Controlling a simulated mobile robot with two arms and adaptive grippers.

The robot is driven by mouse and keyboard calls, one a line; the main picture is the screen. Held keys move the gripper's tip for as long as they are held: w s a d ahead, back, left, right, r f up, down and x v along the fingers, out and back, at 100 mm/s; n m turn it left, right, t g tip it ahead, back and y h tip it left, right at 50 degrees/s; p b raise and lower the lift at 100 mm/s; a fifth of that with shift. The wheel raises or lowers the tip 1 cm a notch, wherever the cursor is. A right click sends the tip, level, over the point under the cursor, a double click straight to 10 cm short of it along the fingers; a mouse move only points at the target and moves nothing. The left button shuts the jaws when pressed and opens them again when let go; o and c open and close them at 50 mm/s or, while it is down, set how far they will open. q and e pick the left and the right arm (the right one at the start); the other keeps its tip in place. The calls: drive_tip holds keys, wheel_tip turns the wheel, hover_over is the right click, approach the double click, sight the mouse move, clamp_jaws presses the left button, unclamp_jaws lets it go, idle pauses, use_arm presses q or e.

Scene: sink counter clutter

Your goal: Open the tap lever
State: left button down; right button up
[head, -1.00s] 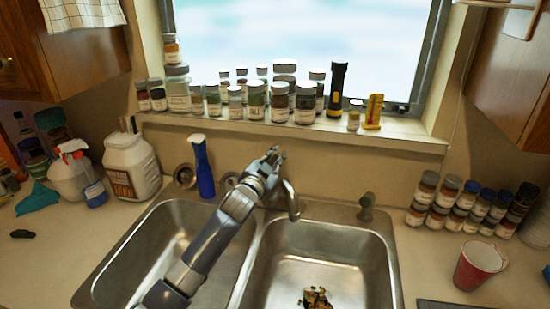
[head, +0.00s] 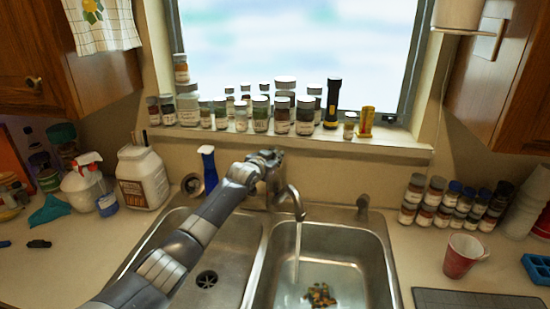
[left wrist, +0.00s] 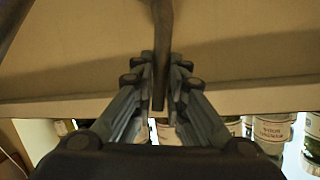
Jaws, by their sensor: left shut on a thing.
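The metal tap (head: 298,202) stands behind the double sink, its spout over the right basin. A thin stream of water (head: 298,245) runs from the spout into that basin. My left gripper (head: 268,156) is at the top of the tap, in front of the window wall, and covers most of the tap body and lever in the head view. In the left wrist view, the dark, narrow tap lever (left wrist: 162,30) runs between the fingers of my left gripper (left wrist: 161,62), which is shut on it. My right gripper is in no view.
Brown scraps (head: 320,295) lie in the right basin. A blue spray bottle (head: 208,170) stands close behind my left arm. Jars and a flashlight (head: 332,103) line the window sill (head: 390,140) just above the gripper. A red cup (head: 462,256) stands on the right counter.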

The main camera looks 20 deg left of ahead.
use_arm(q)
drive_tip(key=shift+a+r, duration=0.1)
drive_tip(key=shift+a, duration=0.05)
drive_tip(key=c, duration=1.9)
unclamp_jaws()
drive_tip(key=o, duration=0.3)
drive_tip(key=shift+w, duration=0.1)
drive_tip(key=shift+v, duration=0.8)
drive_tip(key=v, duration=1)
drive_tip(key=shift+a, duration=0.15)
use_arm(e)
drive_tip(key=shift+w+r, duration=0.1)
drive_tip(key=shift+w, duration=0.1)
